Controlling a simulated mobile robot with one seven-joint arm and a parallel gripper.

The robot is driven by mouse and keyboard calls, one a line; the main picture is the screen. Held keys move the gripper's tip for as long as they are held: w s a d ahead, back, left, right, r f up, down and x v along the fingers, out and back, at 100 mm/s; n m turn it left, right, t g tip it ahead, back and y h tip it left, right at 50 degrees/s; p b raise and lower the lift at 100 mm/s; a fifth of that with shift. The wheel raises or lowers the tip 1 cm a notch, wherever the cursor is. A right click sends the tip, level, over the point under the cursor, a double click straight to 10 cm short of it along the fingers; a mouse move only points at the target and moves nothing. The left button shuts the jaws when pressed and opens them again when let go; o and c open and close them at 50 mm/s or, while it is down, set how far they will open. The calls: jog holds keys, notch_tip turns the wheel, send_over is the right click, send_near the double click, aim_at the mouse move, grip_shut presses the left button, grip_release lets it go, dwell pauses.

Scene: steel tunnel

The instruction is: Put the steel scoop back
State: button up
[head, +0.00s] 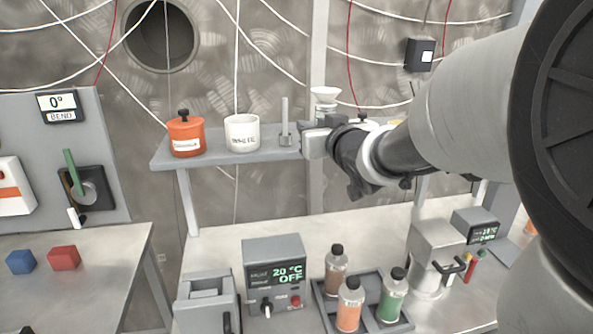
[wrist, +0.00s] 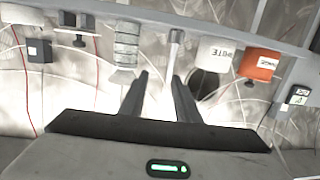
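A slim grey steel piece (head: 285,122), which looks like the scoop, stands upright on the wall shelf (head: 228,152), right of the white pot. Its tall handle rises from a small blocky foot. In the wrist view, which looks upside down, the same steel piece (wrist: 174,50) appears ahead, roughly in line with the gap between the fingers. My gripper (wrist: 160,82) is open, with nothing seen clamped between its fingers. In the head view, my gripper (head: 304,142) is at the shelf front, just right of the steel piece. I cannot tell whether they touch.
A white pot (head: 242,132) and an orange lidded pot (head: 186,133) stand left on the shelf. A white funnel-shaped piece (head: 325,95) is behind my wrist. Below are a heater box (head: 274,270) and several bottles in a rack (head: 325,308).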

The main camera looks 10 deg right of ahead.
jog(key=s+a+f+g, duration=0.1)
jog(key=s+f+g, duration=0.2)
jog(key=s, duration=0.7)
jog(key=s+a+f+g+h, duration=0.1)
jog(key=s+f+g, duration=0.3)
jog(key=s, duration=0.7)
jog(key=s+a+f+m+g, duration=0.1)
jog(key=s+f+g, duration=0.3)
jog(key=s, duration=0.6)
notch_tip(320, 180, down, 2)
jog(key=shift+s+a+f, duration=0.15)
jog(key=shift+s+a, duration=0.05)
jog(key=shift+a, duration=0.3)
